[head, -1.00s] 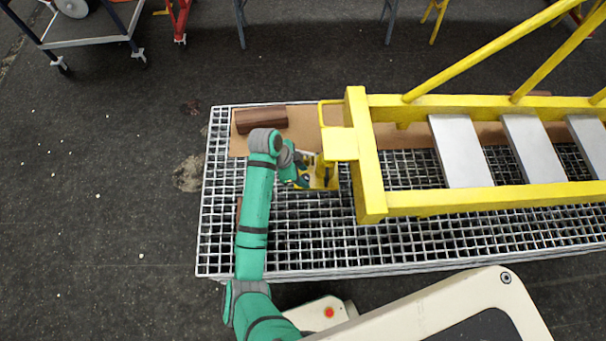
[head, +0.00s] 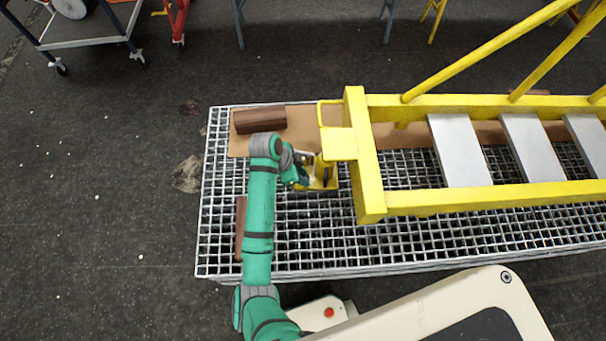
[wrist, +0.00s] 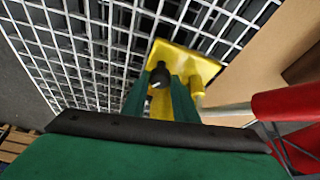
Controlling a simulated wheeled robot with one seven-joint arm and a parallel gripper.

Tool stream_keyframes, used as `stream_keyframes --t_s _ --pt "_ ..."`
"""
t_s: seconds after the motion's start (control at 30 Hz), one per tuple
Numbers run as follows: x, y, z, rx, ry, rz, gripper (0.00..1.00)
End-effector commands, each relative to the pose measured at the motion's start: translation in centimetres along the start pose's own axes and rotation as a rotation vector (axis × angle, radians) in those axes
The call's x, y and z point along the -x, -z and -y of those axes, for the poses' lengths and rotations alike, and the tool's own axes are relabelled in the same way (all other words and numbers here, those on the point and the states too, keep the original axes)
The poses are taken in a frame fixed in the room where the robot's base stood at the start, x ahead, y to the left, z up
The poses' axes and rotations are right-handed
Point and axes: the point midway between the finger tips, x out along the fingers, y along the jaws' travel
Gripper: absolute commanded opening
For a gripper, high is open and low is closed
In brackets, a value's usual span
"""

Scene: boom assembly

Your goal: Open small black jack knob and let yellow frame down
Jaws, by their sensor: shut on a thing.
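The yellow frame (head: 372,165) lies level over the grating, its end beam above the small yellow jack (head: 322,181). In the wrist view the jack's yellow base plate (wrist: 185,57) rests on the grating. The small black jack knob (wrist: 160,75) sits low on the jack, between my green fingertips. My gripper (wrist: 160,88) is shut on the knob. In the head view my gripper (head: 303,172) reaches the jack from the left, and the knob is hidden there. The contact between frame and jack top cannot be seen clearly.
A grey rod with a red part (wrist: 290,105) is close on the right in the wrist view. A brown block (head: 260,121) lies on the cardboard (head: 300,116), and another brown block (head: 241,215) lies beside my arm. The grating (head: 300,245) is clear in front.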

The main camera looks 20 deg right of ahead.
Motion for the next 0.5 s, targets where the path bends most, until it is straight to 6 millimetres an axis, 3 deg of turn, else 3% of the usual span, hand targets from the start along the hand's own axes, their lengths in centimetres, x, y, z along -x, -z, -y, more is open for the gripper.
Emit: stream_keyframes --t_s 0.5 --pt "-0.17 0.50 -0.34 0.307 0.128 -0.005 0.04"
